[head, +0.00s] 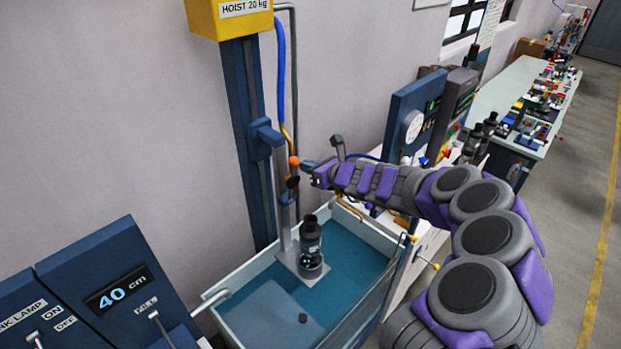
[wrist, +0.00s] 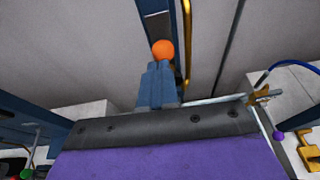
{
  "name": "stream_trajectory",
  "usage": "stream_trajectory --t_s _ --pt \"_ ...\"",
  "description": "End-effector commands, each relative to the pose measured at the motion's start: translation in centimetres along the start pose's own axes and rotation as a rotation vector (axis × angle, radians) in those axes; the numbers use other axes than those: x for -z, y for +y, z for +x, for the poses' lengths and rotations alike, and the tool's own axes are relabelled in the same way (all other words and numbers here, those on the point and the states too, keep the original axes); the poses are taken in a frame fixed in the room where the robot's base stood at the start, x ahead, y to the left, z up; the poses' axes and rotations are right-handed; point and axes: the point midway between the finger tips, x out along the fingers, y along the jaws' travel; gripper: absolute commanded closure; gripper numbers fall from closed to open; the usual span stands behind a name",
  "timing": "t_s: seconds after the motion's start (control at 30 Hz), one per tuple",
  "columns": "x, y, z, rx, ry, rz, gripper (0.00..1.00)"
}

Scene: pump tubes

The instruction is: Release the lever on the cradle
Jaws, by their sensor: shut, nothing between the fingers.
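The lever's orange ball knob (head: 294,161) shows beside the blue hoist column, above the water tank. It also shows in the wrist view (wrist: 162,49), just beyond my fingertips. My gripper (head: 308,167) is at the right of the knob, its blue-grey fingers (wrist: 160,68) shut together with nothing between them. I cannot tell whether the fingertips touch the knob. The cradle (head: 287,252) is a grey upright with a plate, low in the tank. A dark pump bottle (head: 311,246) stands upright on it. The lever's shaft is mostly hidden.
The tank (head: 233,298) holds blue-green water, with a small dark object in it. A yellow hoist box (head: 230,18) tops the column (head: 246,130). A control panel (head: 120,290) stands at lower left. A gauge panel (head: 412,115) stands behind my arm. Open floor lies at right.

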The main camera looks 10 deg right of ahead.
Motion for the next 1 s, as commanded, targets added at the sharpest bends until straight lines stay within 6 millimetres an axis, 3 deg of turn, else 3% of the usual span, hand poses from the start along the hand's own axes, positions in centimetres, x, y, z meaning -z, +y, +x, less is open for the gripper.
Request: stream_trajectory --t_s 0.1,0.5,1.0 --pt "-1.2 -0.4 -2.5 0.004 -0.004 0.001 1.0" --pt "-4.4 0.3 -7.7 0.003 -0.001 -0.004 1.0" --pt "-4.6 -0.1 -8.9 0.0 0.0 0.001 1.0"
